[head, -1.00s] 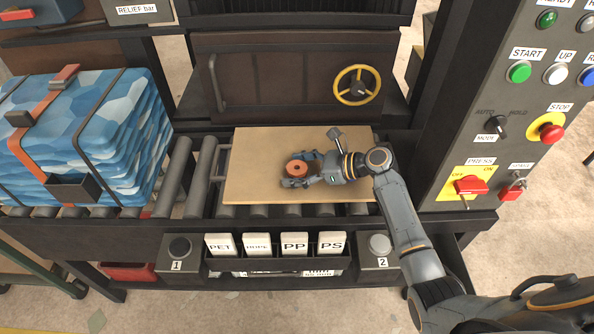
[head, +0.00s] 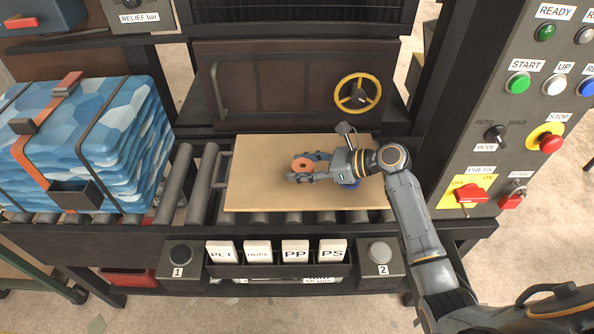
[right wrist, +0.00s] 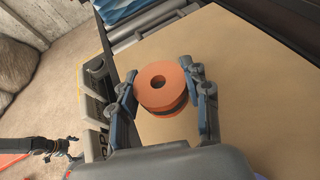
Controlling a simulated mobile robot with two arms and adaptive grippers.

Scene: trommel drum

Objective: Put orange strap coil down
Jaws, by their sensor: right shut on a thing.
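The orange strap coil (head: 303,163) is a small ring with a hole in its middle. My right gripper (head: 304,170) is shut on it above the tan board (head: 250,192), which lies on the rollers. In the right wrist view the coil (right wrist: 162,86) sits between the two fingers of the right gripper (right wrist: 165,95), with a dark band around its lower side. I cannot tell whether the coil touches the board (right wrist: 230,60).
A strapped blue bale (head: 80,140) stands on the rollers at left. A card rack (head: 277,262) sits in front between buttons 1 (head: 181,253) and 2 (head: 380,253). A control panel (head: 530,130) rises at right. The left part of the board is clear.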

